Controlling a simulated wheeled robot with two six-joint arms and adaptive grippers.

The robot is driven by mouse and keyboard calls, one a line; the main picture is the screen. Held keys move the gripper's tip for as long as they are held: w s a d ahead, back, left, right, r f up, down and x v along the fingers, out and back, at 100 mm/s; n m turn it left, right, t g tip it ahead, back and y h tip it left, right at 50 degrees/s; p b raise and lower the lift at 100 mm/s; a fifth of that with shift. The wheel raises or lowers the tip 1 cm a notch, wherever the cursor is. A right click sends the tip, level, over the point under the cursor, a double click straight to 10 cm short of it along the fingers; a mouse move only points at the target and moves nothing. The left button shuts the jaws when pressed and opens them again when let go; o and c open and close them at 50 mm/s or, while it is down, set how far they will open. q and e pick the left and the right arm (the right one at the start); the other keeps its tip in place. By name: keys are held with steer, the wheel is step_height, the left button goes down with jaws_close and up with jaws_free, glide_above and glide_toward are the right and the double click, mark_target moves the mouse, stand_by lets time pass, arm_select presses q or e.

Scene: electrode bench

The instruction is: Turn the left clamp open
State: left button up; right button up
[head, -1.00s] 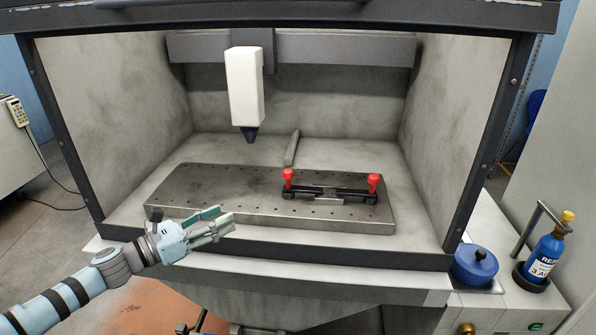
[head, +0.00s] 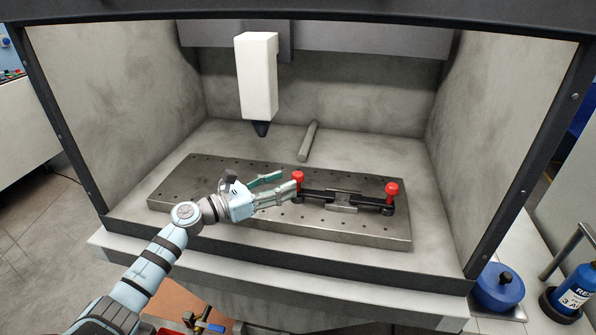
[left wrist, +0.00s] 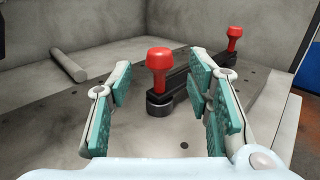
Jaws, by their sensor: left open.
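The left clamp has a red knob (head: 297,177) on a dark base at the left end of a black bar fixture (head: 325,194) on the perforated plate (head: 200,174). My left gripper (head: 286,185) is open, just left of this knob, with its fingers pointing at it. In the left wrist view the left clamp's red knob (left wrist: 160,60) stands upright beyond and between the open fingers (left wrist: 158,105), not gripped. The right clamp's red knob (head: 392,188) is at the bar's other end and also shows farther back in the left wrist view (left wrist: 234,34). My right gripper is not in view.
A white tool head (head: 257,75) with a dark tip hangs above the plate at the back. A grey rod (head: 308,141) lies behind the plate. Enclosure walls stand left, right and back. A blue pot (head: 498,290) and blue bottle (head: 574,290) are outside at right.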

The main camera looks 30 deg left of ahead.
mark_target(298, 177)
arm_select(q)
steer(key=x, duration=0.5)
steer(key=shift+w+d, duration=0.1)
steer(key=shift+w, duration=0.1)
jaws_close()
